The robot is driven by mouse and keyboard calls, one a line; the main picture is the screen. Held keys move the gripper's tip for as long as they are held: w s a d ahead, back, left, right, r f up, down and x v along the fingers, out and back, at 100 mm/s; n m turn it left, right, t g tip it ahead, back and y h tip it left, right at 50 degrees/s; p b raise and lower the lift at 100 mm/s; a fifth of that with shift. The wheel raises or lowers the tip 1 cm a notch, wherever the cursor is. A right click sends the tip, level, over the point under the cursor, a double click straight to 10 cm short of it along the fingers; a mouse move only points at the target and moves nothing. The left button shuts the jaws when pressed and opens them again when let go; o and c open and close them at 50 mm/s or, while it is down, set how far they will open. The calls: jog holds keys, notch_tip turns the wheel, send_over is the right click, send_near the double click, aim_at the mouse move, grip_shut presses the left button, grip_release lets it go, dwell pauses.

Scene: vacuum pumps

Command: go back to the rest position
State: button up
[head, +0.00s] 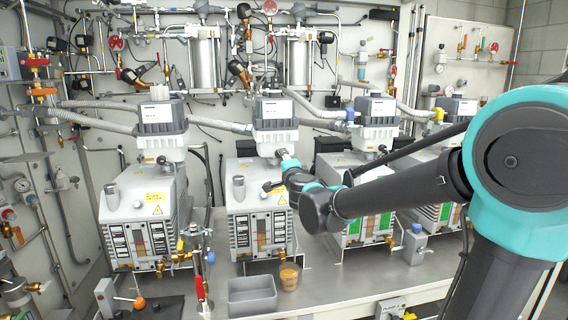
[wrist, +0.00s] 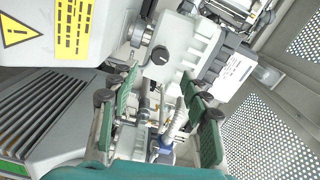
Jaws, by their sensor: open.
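My gripper (wrist: 158,100) is open in the wrist view. Its green-padded fingers stand apart at left and right, with nothing held between them. A grey valve body with a black knob (wrist: 159,56) and a grey hose (wrist: 176,119) show behind and between the fingers. In the head view, my arm reaches from the right to the second pump from the left (head: 259,209). My wrist is at that pump's upper right, and the fingertips are too small to make out there.
Several vacuum pumps stand in a row on the bench, including the leftmost pump (head: 140,215). A grey tray (head: 252,308) and a brown cup (head: 289,277) are in front. Pipes and gauges line the back wall. Perforated panels (wrist: 256,131) are at right in the wrist view.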

jog(key=s+d+f+n+g+h, duration=0.2)
jog(key=s+d+f+n+g, duration=0.4)
jog(key=s+d+f, duration=0.7)
jog(key=s+d+f+n+g+h, duration=0.3)
jog(key=s+d+f+n+g, duration=0.4)
jog(key=s+d+f, duration=0.7)
jog(key=s+f, duration=0.3)
jog(key=f, duration=0.4)
jog(key=shift+s, duration=0.4)
jog(key=shift+c, duration=0.5)
